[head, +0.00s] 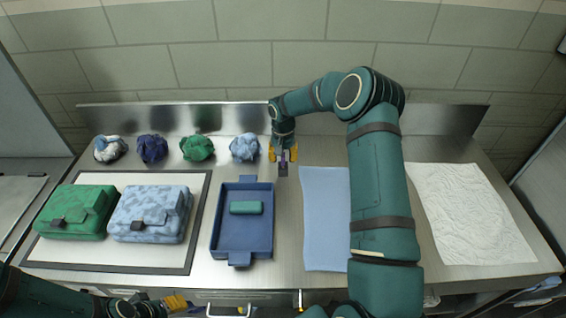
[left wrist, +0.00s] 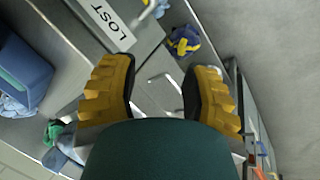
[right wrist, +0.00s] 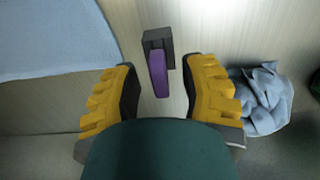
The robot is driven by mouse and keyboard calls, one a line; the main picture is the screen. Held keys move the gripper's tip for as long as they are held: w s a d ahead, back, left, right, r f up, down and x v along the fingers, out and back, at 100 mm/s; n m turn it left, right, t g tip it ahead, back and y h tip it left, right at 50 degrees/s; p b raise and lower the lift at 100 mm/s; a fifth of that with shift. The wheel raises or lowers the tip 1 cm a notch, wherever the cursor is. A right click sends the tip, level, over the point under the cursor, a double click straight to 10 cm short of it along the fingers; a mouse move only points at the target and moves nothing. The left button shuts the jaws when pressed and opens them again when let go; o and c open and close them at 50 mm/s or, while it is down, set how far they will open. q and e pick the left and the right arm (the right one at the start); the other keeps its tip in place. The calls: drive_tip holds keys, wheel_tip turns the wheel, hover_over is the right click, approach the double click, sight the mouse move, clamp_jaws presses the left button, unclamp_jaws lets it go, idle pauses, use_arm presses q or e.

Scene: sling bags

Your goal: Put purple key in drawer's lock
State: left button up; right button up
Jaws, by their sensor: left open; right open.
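The purple key (right wrist: 158,82) has a dark grey block at one end and shows between the spread yellow fingers of my right gripper in the right wrist view. In the head view the key (head: 283,170) is at the back middle of the steel counter, just at the right gripper (head: 282,154). That gripper is open and not closed on the key. My left gripper (head: 176,303) is low at the counter's front, near a drawer handle (head: 228,309). It is open and empty in the left wrist view. I cannot make out the drawer's lock.
A blue tray (head: 262,247) with a green block stands left of a light-blue cloth (head: 325,230). Green (head: 75,208) and patterned blue (head: 150,212) bags lie on a mat. Several crumpled cloths line the back. A white cloth (head: 470,215) lies right. A LOST label (left wrist: 110,24) is on the front.

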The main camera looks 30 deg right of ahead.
clamp_jaws()
drive_tip(key=shift+r, duration=0.15)
drive_tip(key=shift+r+p, duration=1.35)
drive_tip(key=shift+r, duration=1.55)
drive_tip(key=shift+s+f, duration=0.1)
